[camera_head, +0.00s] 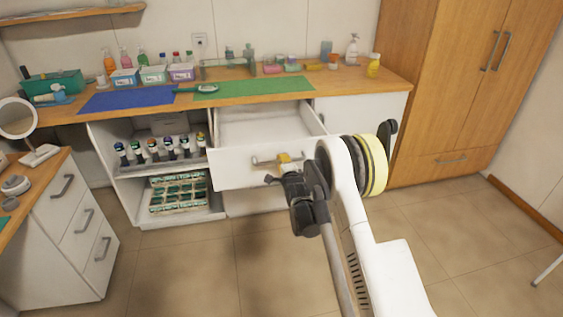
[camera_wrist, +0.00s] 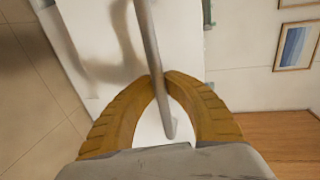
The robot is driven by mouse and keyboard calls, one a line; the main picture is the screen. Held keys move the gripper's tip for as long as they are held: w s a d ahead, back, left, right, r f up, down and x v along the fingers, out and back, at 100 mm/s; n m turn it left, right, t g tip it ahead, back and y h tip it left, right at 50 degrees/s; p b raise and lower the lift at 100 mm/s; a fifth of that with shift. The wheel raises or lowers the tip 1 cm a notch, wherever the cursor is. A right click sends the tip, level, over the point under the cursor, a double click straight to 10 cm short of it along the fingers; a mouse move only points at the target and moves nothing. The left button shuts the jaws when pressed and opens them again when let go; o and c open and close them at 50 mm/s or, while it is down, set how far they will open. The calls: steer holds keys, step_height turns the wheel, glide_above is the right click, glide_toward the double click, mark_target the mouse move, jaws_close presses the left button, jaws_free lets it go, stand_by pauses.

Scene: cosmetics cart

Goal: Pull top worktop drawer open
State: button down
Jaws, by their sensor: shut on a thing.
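The top worktop drawer (camera_head: 236,166) is white and stands pulled out from under the wooden worktop (camera_head: 232,90), with its empty inside showing from above. Its grey bar handle (camera_head: 264,162) is on the front face. My gripper (camera_head: 287,158) is at the right part of this handle. In the wrist view, the yellow fingers of my gripper (camera_wrist: 164,78) close around the grey handle bar (camera_wrist: 150,45), against the white drawer front (camera_wrist: 95,40). My wrist hides part of the drawer front's right side in the head view.
Below and left, an open shelf holds several small bottles (camera_head: 160,148) and a patterned box (camera_head: 178,195). A white drawer unit (camera_head: 70,225) stands at the left. A wooden wardrobe (camera_head: 455,100) is at the right. The tiled floor (camera_head: 190,265) in front is clear.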

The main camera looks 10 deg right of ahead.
steer(key=shift+s+r, duration=0.1)
steer(key=shift+s, duration=0.15)
steer(key=shift+w, duration=0.15)
steer(key=c, duration=1.4)
jaws_free()
steer(key=v, duration=1.2)
